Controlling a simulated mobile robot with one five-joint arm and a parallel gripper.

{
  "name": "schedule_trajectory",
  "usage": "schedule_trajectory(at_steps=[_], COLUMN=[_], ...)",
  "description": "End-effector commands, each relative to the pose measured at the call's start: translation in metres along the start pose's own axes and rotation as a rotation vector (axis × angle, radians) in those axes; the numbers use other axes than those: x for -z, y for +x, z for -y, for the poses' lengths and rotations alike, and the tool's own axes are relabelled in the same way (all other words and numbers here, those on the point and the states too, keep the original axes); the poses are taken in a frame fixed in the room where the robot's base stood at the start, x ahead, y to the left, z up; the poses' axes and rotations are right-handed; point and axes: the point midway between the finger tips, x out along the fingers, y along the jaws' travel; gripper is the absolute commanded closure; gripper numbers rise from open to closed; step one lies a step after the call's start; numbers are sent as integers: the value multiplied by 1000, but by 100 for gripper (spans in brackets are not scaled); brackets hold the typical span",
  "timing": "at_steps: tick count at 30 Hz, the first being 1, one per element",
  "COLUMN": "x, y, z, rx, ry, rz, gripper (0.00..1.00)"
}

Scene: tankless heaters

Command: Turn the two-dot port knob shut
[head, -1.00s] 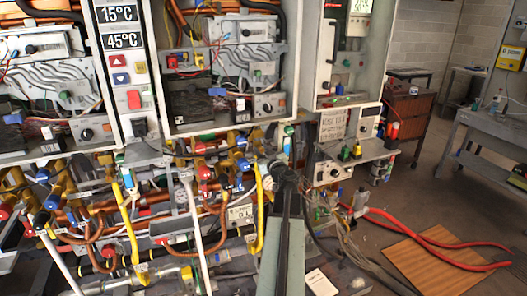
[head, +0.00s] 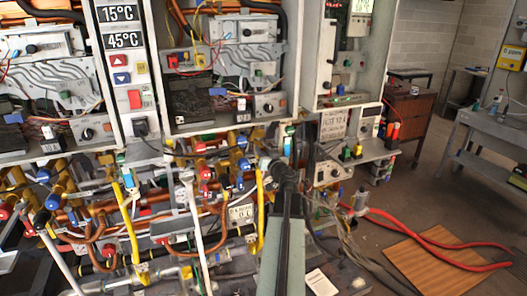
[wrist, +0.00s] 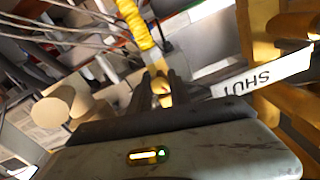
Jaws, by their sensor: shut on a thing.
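My gripper (wrist: 161,98) is shut on a small yellow-brass piece (wrist: 161,84) in the wrist view. The fingers hide most of this piece, and I cannot tell whether it is the two-dot port knob; no dots are readable. A white tag with the word SHUT (wrist: 264,75) lies just right of the fingers, upside down in the picture. A ribbed yellow length (wrist: 134,22) runs up from the held piece. In the head view my gripper (head: 277,168) is at the pipework under the middle heater, and my arm hides what it holds.
Open heater cabinets (head: 222,70) stand above, with crowded copper and yellow pipes (head: 215,215) below. A yellow pipe (head: 260,212) runs close left of my arm.

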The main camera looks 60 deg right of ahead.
Motion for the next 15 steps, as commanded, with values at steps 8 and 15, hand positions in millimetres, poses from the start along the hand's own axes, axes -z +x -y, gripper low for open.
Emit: schedule_trajectory(at_steps=[8,15], x=[0,0], y=[-1,-1], z=[-2,-2], rx=[-4,-4], ry=[111,141], rz=[0,0], gripper=[100,100])
